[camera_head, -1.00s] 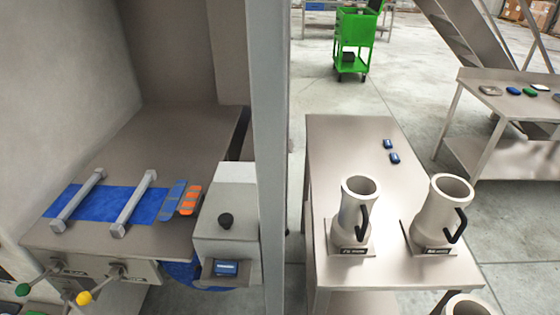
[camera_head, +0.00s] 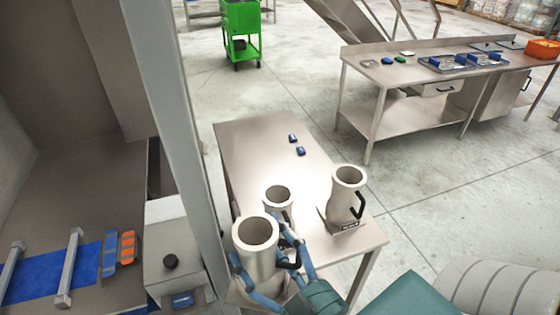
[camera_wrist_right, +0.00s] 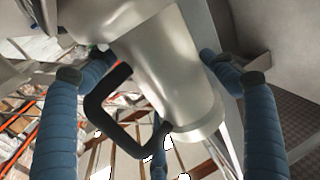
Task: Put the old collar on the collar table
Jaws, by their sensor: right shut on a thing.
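My right gripper (camera_head: 260,268), with blue fingers, is shut on a grey metal collar (camera_head: 256,240) with a black handle, which I take to be the old collar. In the right wrist view, my fingers (camera_wrist_right: 160,78) are on either side of the collar (camera_wrist_right: 178,75), handle between them. In the head view the held collar is upright in front of the steel collar table's (camera_head: 245,140) near left part. It hides the lower part of a smaller collar (camera_head: 278,193). I cannot tell whether it touches the table. Another collar (camera_head: 347,178) stands on a labelled plate at the right.
Two small blue items (camera_head: 297,146) lie on the table's far part. A grey post (camera_head: 178,120) and a machine with a blue mat (camera_head: 38,272) are close on the left. A steel bench (camera_head: 375,82) with trays and a green cart (camera_head: 241,32) stand further back.

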